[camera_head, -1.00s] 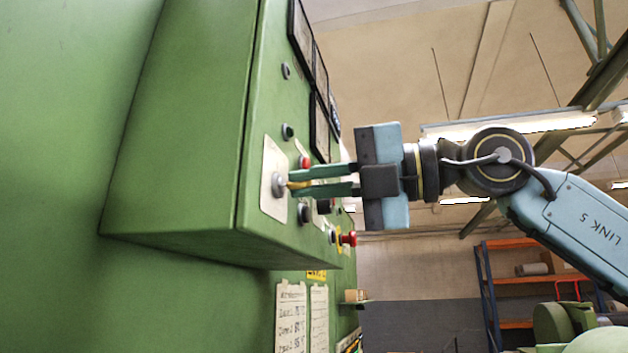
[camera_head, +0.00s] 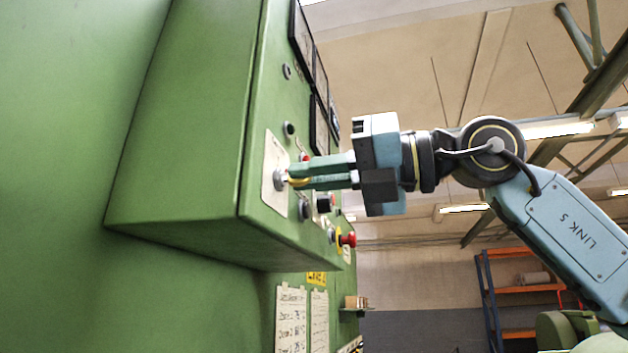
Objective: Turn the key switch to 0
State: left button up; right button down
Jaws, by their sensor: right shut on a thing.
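The key switch (camera_head: 280,178) sits on a pale label plate (camera_head: 272,200) at the left of the green control panel's front face. Its yellowish key (camera_head: 298,181) sticks out toward my right gripper. My right gripper (camera_head: 294,175) reaches in from the right. Its two green fingers are close together and shut on the key, one above the other. The fingers cover most of the key, so its exact angle and the switch markings cannot be read. My left gripper is not in view.
A red mushroom button (camera_head: 348,240) and several dark knobs, such as one just below the fingers (camera_head: 304,209), stick out of the panel close by. Dark screens (camera_head: 302,38) are above. Paper sheets (camera_head: 291,318) hang below the green box. Right of the panel is open room.

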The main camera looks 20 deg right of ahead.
jog(key=n, duration=0.5)
jog(key=shift+n, duration=0.4)
dwell(0.4)
jog(key=c, duration=1.6)
grip_release()
jog(key=shift+o, duration=0.2)
jog(key=shift+s+d, duration=0.1)
jog(key=b+v, duration=0.2)
jog(key=v, duration=1.1)
